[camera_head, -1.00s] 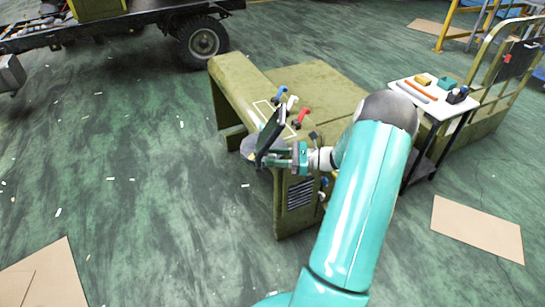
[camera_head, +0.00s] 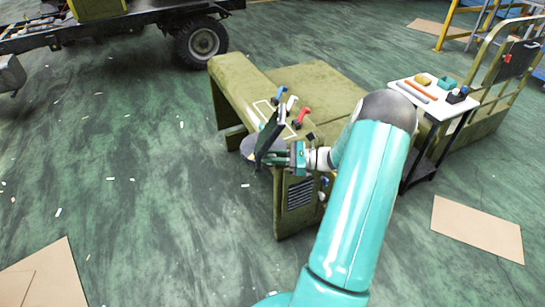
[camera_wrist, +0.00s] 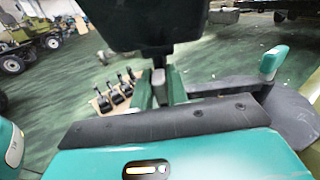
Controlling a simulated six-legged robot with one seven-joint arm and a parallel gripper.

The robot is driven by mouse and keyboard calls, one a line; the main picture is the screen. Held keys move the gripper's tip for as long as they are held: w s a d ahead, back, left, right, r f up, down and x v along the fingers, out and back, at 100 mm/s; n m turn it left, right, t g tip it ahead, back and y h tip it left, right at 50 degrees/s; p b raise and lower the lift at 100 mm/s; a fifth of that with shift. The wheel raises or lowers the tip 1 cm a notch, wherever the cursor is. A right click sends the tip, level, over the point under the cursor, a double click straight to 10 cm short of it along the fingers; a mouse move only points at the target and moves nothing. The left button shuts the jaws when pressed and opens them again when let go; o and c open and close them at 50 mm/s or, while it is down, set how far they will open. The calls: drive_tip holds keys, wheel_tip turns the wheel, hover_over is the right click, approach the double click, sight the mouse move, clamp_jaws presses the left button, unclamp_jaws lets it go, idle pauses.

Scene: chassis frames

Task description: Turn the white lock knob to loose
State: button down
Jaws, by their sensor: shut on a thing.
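My gripper (camera_head: 273,158) is at the near left corner of the olive chassis body (camera_head: 235,90), beside a dark upright panel (camera_head: 269,137). In the wrist view, my gripper (camera_wrist: 160,88) is shut on a small pale grey piece (camera_wrist: 158,78) at the foot of a dark stem. This piece may be the white lock knob; its markings and turned position cannot be read. The stem carries the black panel (camera_wrist: 145,22) above. In the head view the gripped piece is hidden by the fingers and panel.
Levers with blue (camera_head: 281,91), white (camera_head: 291,102) and red (camera_head: 303,115) handles stand just behind the panel. A grey disc (camera_wrist: 300,115) and teal-topped post (camera_wrist: 272,62) are right of the fingers. A white-topped cart (camera_head: 428,95) stands right.

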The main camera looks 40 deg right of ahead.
drive_tip(key=n, duration=0.4)
drive_tip(key=shift+s+a+n, duration=0.15)
drive_tip(key=shift+n, duration=0.15)
drive_tip(key=n, duration=0.4)
drive_tip(key=shift+s+a+f, duration=0.1)
drive_tip(key=shift+f, duration=0.1)
drive_tip(key=shift+s+a+f+n, duration=0.1)
drive_tip(key=shift+f+n, duration=0.1)
drive_tip(key=shift+n, duration=1.95)
drive_tip(key=shift+f+n, duration=0.15)
drive_tip(key=shift+n, duration=2)
drive_tip(key=c, duration=1.4)
unclamp_jaws()
